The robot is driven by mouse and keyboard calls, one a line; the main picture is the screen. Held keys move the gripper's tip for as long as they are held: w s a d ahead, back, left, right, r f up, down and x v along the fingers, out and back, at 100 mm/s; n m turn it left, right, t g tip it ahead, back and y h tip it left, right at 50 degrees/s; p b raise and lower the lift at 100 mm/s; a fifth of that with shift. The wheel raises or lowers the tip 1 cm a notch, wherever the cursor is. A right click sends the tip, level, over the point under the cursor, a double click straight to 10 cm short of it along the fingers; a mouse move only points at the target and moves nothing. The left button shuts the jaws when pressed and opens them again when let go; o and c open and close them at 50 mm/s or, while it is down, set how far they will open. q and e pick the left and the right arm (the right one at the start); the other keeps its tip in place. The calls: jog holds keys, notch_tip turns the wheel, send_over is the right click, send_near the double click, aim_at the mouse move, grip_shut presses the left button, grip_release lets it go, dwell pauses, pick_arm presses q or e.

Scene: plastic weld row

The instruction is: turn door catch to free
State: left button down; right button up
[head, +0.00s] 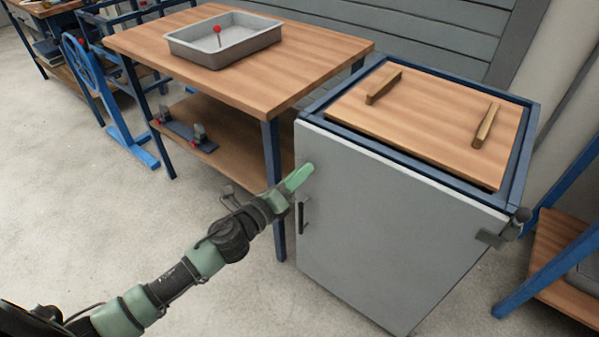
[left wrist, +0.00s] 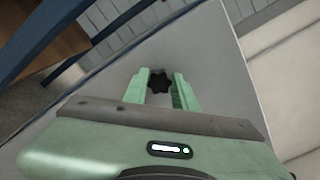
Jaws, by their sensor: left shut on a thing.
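The grey cabinet door (head: 390,225) stands closed against its blue frame, and its grey face also shows in the left wrist view (left wrist: 215,60). My left gripper (head: 300,178) is at the door's upper left edge, just above a dark bar handle (head: 304,215). In the left wrist view, my left gripper (left wrist: 160,88) has its two green fingers on either side of a dark star-shaped knob, the door catch (left wrist: 159,82), and is shut on it. In the head view the catch is hidden by the fingers. My right gripper is not in view.
The cabinet top holds a wooden panel (head: 430,120) with two wooden bars. A wooden bench (head: 130,40) to the left carries a grey tray (head: 182,45) with a red-tipped pin. A dark knobbed fitting (head: 517,222) sits at the door's right corner. Open floor lies at the left.

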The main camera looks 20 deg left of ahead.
pick_arm(q)
jog(key=shift+a+f+n+p, duration=0.1)
jog(key=shift+n+p, duration=1.15)
jog(key=shift+n, duration=1.65)
jog(key=shift+f+n+p, duration=0.1)
jog(key=shift+n+p, duration=1.15)
jog(key=shift+n, duration=1.65)
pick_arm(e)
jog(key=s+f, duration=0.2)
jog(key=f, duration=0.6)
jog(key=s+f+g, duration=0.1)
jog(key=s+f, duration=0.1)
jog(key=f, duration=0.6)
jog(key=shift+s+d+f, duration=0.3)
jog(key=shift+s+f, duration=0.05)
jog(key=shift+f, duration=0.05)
pick_arm(q)
jog(key=c, duration=1.1)
grip_release()
